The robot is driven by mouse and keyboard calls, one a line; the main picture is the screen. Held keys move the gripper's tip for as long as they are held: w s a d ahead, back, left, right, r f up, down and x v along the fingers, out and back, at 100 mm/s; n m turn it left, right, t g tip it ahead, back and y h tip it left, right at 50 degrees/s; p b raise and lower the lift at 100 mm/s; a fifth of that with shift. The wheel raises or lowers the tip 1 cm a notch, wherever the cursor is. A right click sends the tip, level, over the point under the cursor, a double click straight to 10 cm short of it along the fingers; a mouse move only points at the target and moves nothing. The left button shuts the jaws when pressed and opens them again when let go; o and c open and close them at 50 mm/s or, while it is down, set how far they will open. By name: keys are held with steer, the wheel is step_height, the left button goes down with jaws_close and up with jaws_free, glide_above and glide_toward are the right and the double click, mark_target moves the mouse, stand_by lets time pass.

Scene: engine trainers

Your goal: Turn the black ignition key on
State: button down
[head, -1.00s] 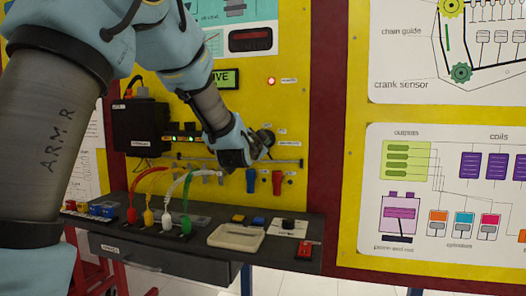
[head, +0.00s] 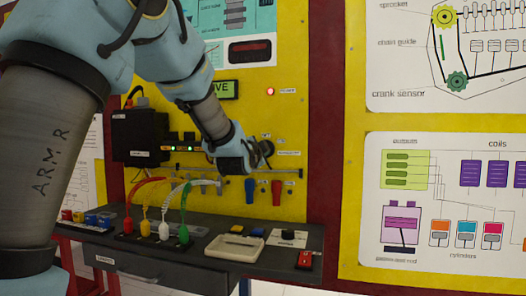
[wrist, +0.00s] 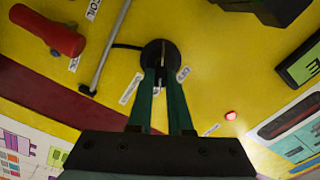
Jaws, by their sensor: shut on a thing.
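The black ignition key sits in a round black switch (wrist: 159,47) on the yellow panel. In the wrist view, the two green fingers of my gripper (wrist: 161,72) reach the switch from below and are closed on the key (wrist: 163,58), a thin dark piece between their tips. In the head view, my gripper (head: 259,158) is against the panel at the switch (head: 267,148), which it partly hides. The key itself is hidden there, and its exact angle is hard to read. Small labels stand on both sides of the switch.
A red lamp (head: 270,91) is lit above the switch. A grey rail (head: 287,172) and blue (head: 250,190) and red (head: 277,192) handles are just below. A dark shelf (head: 215,265) with coloured cables and a pale tray (head: 233,248) juts out underneath.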

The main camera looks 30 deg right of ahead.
steer(key=c, duration=0.8)
jaws_free()
steer(key=shift+c, duration=0.2)
steer(key=b+v, duration=0.2)
steer(key=v, duration=0.9)
steer(key=shift+w, duration=0.1)
steer(key=w+a+f+n+g+y+p, duration=0.1)
steer(key=a+f+n+g+y+p, duration=0.15)
steer(key=a+f+n+y, duration=0.6)
steer(key=w+a+f+n+g+p, duration=0.25)
steer(key=a+f, duration=0.35)
steer(key=a, duration=0.7)
steer(key=s+a+f+n+g+y+p, duration=0.1)
steer(key=s+a+f+n+g+p, duration=0.1)
steer(key=s+a, duration=0.5)
steer(key=s+a+f+n+g+y+p, duration=0.2)
steer(key=s+a+f+n+g, duration=0.2)
steer(key=s+a+n, duration=0.2)
steer(key=s+a, duration=0.1)
steer(key=a, duration=0.1)
steer(key=shift+a+n+g+p, duration=0.3)
steer(key=shift+a+p, duration=0.05)
steer(key=shift+a, duration=0.05)
